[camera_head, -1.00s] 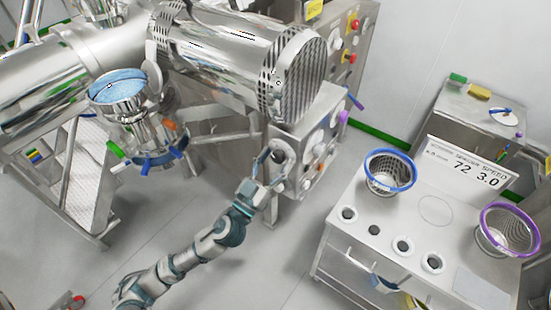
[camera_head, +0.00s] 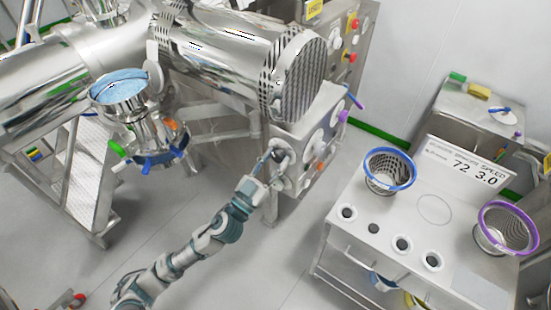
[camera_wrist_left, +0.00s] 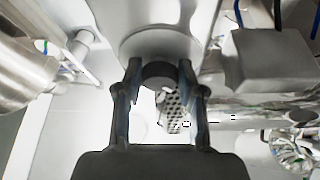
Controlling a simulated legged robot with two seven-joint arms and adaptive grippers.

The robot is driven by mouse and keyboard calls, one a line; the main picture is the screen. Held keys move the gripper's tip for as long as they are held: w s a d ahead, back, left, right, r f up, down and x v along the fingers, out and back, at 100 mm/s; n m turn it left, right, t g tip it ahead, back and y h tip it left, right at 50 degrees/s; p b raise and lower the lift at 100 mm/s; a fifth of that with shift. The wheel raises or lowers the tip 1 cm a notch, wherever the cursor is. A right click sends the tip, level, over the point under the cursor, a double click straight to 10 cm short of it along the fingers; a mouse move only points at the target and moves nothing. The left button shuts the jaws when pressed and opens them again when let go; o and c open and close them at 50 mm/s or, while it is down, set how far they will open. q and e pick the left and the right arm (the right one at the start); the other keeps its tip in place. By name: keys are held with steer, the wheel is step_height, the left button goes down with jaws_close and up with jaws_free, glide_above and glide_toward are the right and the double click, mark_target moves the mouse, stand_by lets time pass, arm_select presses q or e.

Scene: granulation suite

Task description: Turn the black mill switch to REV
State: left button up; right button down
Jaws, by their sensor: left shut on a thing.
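The black mill switch (camera_head: 279,155) is a small dark knob on a round pale plate, on the near face of the steel control box below the drum. In the left wrist view the black knob (camera_wrist_left: 160,75) sits between the two fingertips. My left gripper (camera_head: 271,158) reaches it from the front and is shut on it. The left gripper's fingers (camera_wrist_left: 160,80) also show in the wrist view, one on each side of the knob. The switch's pointer and any REV marking cannot be read. My right gripper is in neither view.
The control box (camera_head: 295,135) carries other round dials and an orange knob (camera_head: 320,167). The large steel drum (camera_head: 240,60) overhangs it. A bench (camera_head: 400,215) with a blue-rimmed sieve (camera_head: 390,165) and a purple-rimmed sieve (camera_head: 508,225) stands at right. Floor between is clear.

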arm_select(q)
steer(key=m, duration=0.1)
steer(key=m+g+h+p, duration=0.1)
steer(key=m, duration=0.1)
steer(key=m+p, duration=0.1)
steer(key=m, duration=0.1)
steer(key=shift+w+a+r+g+h, duration=0.2)
steer(key=shift+r+g+h, duration=0.1)
steer(key=shift+g, duration=0.1)
steer(key=m+g+p, duration=0.2)
steer(key=m+p, duration=0.2)
steer(key=m+g+h+p, duration=0.1)
steer(key=m+g+p, duration=0.1)
steer(key=m+p, duration=0.2)
steer(key=shift+a+r+m, duration=0.1)
steer(key=shift+r+m, duration=0.1)
steer(key=shift+m, duration=0.6)
steer(key=m+g+p, duration=0.1)
steer(key=m, duration=0.1)
steer(key=shift+f+m+p, duration=0.1)
steer(key=shift+m+p, duration=0.25)
steer(key=shift+m, duration=0.05)
steer(key=shift+f+m+g+y, duration=0.1)
steer(key=shift+m+g+y, duration=0.55)
steer(key=shift+m, duration=0.85)
steer(key=shift+f, duration=0.15)
steer(key=o, duration=0.9)
steer(key=shift+o, duration=1.2)
